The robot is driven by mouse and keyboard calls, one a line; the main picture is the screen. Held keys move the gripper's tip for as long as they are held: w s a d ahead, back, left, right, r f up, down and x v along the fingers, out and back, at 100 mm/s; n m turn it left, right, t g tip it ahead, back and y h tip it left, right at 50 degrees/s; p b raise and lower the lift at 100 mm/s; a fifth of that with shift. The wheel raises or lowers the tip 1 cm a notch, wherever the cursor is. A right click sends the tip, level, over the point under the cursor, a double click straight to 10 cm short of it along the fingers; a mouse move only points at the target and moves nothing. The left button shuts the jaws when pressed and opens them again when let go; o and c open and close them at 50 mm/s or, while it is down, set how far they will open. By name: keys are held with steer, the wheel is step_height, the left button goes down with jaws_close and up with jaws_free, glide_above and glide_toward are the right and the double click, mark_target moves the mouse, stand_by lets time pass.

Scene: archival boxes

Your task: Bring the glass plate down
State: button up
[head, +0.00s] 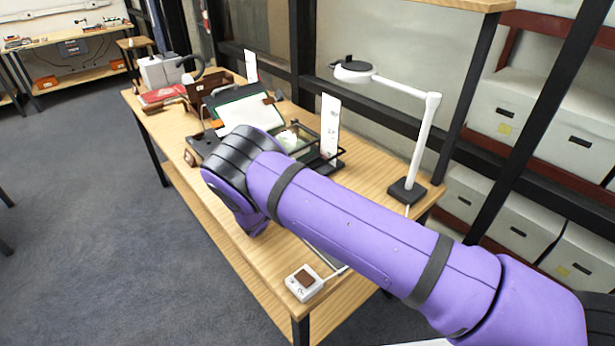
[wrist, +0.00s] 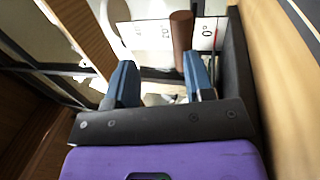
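A dark-framed clear panel, which seems to be the glass plate (head: 306,141), stands over a pale item on the table in the head view. A white upright card (head: 330,125) is beside it. My gripper is hidden behind my purple arm in the head view. In the wrist view my gripper (wrist: 158,68) is open, its two blue-grey fingers well apart. A brown cylindrical handle (wrist: 181,38) shows beyond the fingertips, nearer the right finger; I cannot tell whether they touch. Behind it is a white scale card (wrist: 208,30) marked with degrees, including 0° and 20°.
The wooden table (head: 262,262) holds a white magnifier lamp (head: 424,140) at right and a small white device (head: 304,282) at the front. An open folder (head: 246,112) and brown stands are behind. Shelves of white boxes (head: 565,130) stand at right. The floor at left is clear.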

steer(key=shift+v, duration=1.3)
steer(key=d+r+m+g+y, duration=0.1)
steer(key=d+r+m+g, duration=0.1)
steer(key=d+r+g, duration=0.45)
steer(key=d+r+m+g+y, duration=0.1)
steer(key=d+r+m+g, duration=0.25)
steer(key=d+r, duration=0.55)
steer(key=s+d+r+m+g+y, duration=0.1)
steer(key=s+d+r+g+y, duration=0.15)
steer(key=s+d+r, duration=0.4)
steer(key=s+d+r+g+y, duration=0.1)
steer(key=s+d+r+y, duration=0.15)
steer(key=r, duration=0.65)
steer(key=s+d+r+t+y, duration=0.1)
steer(key=s+d+r+y, duration=0.2)
steer(key=s+r, duration=0.35)
steer(key=s+d+r+t+y, duration=0.1)
steer(key=s+d+r+y, duration=0.2)
steer(key=s, duration=0.6)
steer(key=s+r+t+y, duration=0.2)
steer(key=s+t+y, duration=0.1)
steer(key=s, duration=1.1)
steer(key=shift+s+a+m+t+y, duration=0.35)
steer(key=shift+m+t+y, duration=0.1)
steer(key=shift+t, duration=0.1)
